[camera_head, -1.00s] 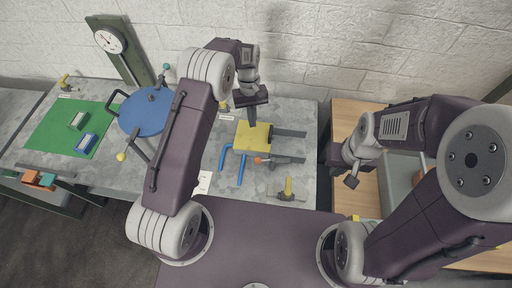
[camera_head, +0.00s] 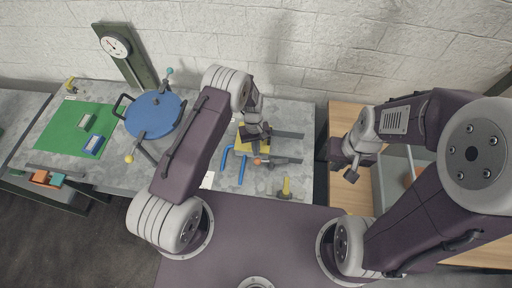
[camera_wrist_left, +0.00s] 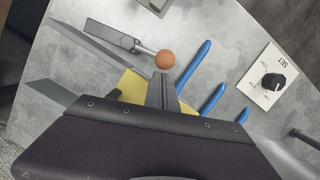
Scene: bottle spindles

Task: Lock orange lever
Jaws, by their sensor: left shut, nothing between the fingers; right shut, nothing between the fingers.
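The orange lever is a grey bar with an orange ball knob (camera_wrist_left: 165,60) at its end, in the left wrist view. The knob also shows in the head view (camera_head: 257,161), at the near side of a yellow block (camera_head: 240,148). My left gripper (camera_head: 264,148) is shut and empty, low over the yellow block. In the left wrist view its fingertips (camera_wrist_left: 163,84) appear just beside the knob; whether they touch it I cannot tell. They hide part of the yellow block. My right gripper (camera_head: 352,173) is shut and empty, away on the right.
A blue forked handle (camera_head: 227,160) lies beside the yellow block. A blue round lid with levers (camera_head: 153,115) and a green mat (camera_head: 65,130) are further left. A white dial plate (camera_wrist_left: 267,82) marked SET is on the bench. A yellow-handled piece (camera_head: 286,187) stands at the near edge.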

